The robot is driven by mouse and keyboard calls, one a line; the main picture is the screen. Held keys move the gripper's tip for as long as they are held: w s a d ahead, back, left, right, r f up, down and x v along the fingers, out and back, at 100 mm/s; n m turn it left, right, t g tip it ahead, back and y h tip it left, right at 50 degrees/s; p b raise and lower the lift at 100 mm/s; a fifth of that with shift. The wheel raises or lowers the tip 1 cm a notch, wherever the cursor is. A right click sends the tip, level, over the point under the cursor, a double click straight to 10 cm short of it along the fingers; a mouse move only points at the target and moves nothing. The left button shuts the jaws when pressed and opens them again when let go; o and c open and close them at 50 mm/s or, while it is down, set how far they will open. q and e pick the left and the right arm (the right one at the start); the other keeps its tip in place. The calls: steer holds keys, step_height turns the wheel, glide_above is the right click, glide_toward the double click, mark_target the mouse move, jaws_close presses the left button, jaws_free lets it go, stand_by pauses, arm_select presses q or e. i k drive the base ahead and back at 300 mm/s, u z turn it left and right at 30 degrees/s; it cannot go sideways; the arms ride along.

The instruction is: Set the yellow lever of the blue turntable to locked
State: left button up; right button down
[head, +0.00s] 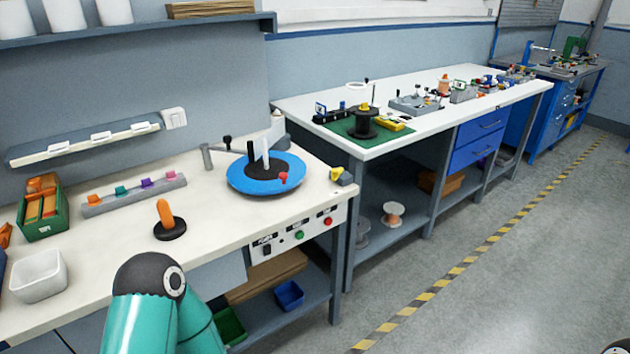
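The blue turntable (242,182) is a flat round disc on the near white bench. A teal link of my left arm shows at the bottom, in front of the bench. Neither gripper shows.
A black base with an orange peg (166,218), a grey rack of coloured clips (133,196), a green bin (40,216) and a white tub (38,276) stand left of the turntable. A control panel (298,236) is on the bench front. Open floor lies right.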

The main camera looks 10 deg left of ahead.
mark_target(336, 172)
steer(key=z, duration=0.15)
steer(key=i, duration=0.85)
steer(key=u, duration=0.05)
